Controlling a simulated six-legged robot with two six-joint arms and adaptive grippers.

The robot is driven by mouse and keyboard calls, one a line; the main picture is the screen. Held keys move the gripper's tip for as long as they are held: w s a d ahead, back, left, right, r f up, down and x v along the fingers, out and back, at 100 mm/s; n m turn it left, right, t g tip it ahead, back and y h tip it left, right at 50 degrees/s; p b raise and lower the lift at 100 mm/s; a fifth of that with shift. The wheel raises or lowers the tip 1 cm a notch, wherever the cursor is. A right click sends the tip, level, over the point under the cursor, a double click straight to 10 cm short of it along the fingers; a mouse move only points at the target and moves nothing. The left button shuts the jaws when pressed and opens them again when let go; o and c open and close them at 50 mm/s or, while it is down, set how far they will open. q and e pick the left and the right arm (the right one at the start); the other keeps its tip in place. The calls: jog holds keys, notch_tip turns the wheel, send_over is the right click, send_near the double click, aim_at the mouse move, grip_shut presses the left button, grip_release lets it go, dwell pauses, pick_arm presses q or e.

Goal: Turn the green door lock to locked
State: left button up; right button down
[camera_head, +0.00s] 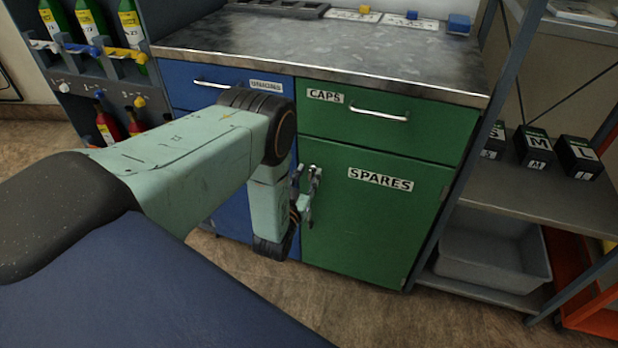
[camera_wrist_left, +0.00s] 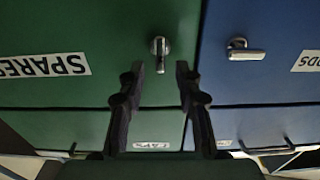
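The green door (camera_head: 372,232) labelled SPARES is shut, below the green CAPS drawer. Its silver lock knob (camera_wrist_left: 159,47) shows in the left wrist view, with its bar upright in that picture. My left gripper (camera_head: 306,184) is at the upper left of the green door in the head view. In the left wrist view, my left gripper (camera_wrist_left: 160,74) is open, with its two dark fingertips either side of the knob's lower end and nothing clamped. Contact cannot be told. In the head view, the fingers and wrist hide the knob. My right gripper is out of view.
A blue door (camera_wrist_left: 257,78) beside the green one has a lock with its bar sideways (camera_wrist_left: 246,54). The CAPS drawer handle (camera_head: 379,113) sticks out above. Shelving with a grey bin (camera_head: 492,250) stands at the right. Bottles (camera_head: 131,25) stand at the left.

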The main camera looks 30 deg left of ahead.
pick_arm(q)
jog(key=shift+w+a+f, duration=0.1)
jog(key=shift+w+a, duration=0.05)
jog(key=shift+a, duration=0.05)
jog(key=shift+d, duration=0.1)
jog(key=shift+c, duration=0.3)
jog(key=shift+c, duration=0.7)
grip_shut()
